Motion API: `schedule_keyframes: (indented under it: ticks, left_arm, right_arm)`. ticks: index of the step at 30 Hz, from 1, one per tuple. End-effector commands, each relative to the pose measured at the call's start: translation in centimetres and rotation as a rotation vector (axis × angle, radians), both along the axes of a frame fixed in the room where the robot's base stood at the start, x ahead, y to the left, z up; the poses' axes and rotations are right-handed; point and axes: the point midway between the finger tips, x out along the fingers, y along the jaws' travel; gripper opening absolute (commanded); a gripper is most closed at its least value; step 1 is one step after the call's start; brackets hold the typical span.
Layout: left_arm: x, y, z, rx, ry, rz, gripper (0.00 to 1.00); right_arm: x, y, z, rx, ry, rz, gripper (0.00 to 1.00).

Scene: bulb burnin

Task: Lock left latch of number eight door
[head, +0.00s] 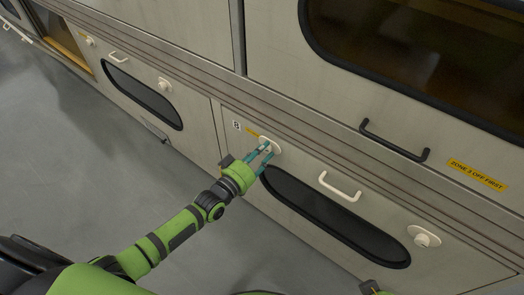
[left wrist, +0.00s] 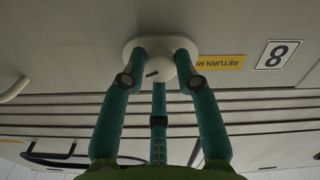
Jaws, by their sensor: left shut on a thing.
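The number eight door (head: 300,170) is a pale lower panel with a dark oval window, marked by an "8" label (head: 237,126) at its upper left. Its left latch (head: 276,147) is a white round knob on an oval plate. My left gripper (head: 267,149) is shut on this knob. In the left wrist view, the teal fingers (left wrist: 160,80) close around the left latch knob (left wrist: 158,62), which has a short dark mark, and the "8" label (left wrist: 277,54) is at the right. The right latch (head: 424,236) stands apart at the door's other end.
A white handle (head: 340,186) sticks out between the door's two latches. A black handle (head: 394,139) is on the upper panel, by a yellow "ZONE 3 OFF FIRST" label (head: 477,175). Another latched door (head: 140,92) is to the left. The grey floor (head: 90,150) there is clear.

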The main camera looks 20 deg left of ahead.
Motion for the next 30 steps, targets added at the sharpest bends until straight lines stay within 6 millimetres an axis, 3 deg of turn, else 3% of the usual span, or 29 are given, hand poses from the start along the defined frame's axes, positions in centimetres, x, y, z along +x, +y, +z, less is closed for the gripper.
schedule_keyframes:
  ticks: [1, 14, 30]
  left_arm:
    - [0.4, 0.3, 0.9, -0.044, -0.005, 0.004, 0.00]
    - [0.5, 0.6, 0.8, -0.430, 0.132, 0.006, 0.00]
    - [0.5, 0.7, 0.5, -0.880, 0.297, 0.005, 0.00]
  right_arm:
    - [0.1, 0.0, -0.1, 0.001, 0.002, 0.000, 0.38]
    - [0.2, 0.2, -0.3, 0.004, 0.004, -0.002, 0.38]
    - [-0.6, -0.1, 3.3, 0.002, -0.017, -0.002, 0.38]
